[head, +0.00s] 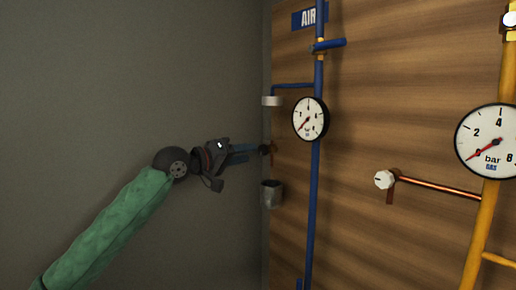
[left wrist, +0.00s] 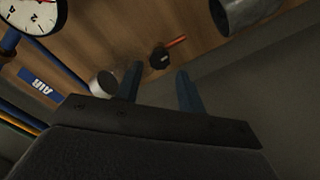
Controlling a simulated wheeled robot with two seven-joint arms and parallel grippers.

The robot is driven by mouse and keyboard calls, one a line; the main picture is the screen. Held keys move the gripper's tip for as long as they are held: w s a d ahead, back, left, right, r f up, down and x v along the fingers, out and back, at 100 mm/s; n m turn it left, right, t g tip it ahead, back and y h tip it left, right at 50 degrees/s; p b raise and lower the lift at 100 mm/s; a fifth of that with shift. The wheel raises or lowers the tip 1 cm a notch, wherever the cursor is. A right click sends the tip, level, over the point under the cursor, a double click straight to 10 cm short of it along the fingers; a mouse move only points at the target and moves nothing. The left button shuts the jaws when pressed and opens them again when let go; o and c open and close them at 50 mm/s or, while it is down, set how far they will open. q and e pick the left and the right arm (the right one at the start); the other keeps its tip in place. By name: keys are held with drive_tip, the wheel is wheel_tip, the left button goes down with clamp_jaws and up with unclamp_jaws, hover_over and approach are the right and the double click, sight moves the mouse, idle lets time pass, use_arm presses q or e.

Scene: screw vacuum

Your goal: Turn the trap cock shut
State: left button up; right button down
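A small dark knob (head: 265,149) with a reddish piece beside it sits at the left edge of the wooden panel, between a white cap and a grey cup; I take it for the trap cock, though no label shows. In the left wrist view the dark knob (left wrist: 158,59) has an orange-red bar (left wrist: 176,41) running up and right. My left gripper (head: 256,151) points right at the knob, close to it. In the left wrist view my left gripper (left wrist: 157,82) has its blue fingers apart, with the knob beyond the gap between them. My right gripper is out of view.
The white cap (head: 272,101) is above the knob and the grey cup (head: 271,194) below it. Right of it run a blue air pipe (head: 314,200) with a gauge (head: 310,119), and a white knob (head: 384,180) on a copper pipe. A grey wall stands left.

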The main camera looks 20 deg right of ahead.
sight(261, 152)
use_arm(q)
drive_tip(key=p+x, duration=0.2)
drive_tip(key=x, duration=0.1)
drive_tip(key=shift+w+d+r, duration=0.1)
drive_tip(key=shift+d+r, duration=0.1)
drive_tip(key=shift+d, duration=0.15)
drive_tip(key=shift+w+d+f, duration=0.2)
drive_tip(key=shift+w+d, duration=0.05)
drive_tip(key=shift+d, duration=0.35)
drive_tip(key=c, duration=0.7)
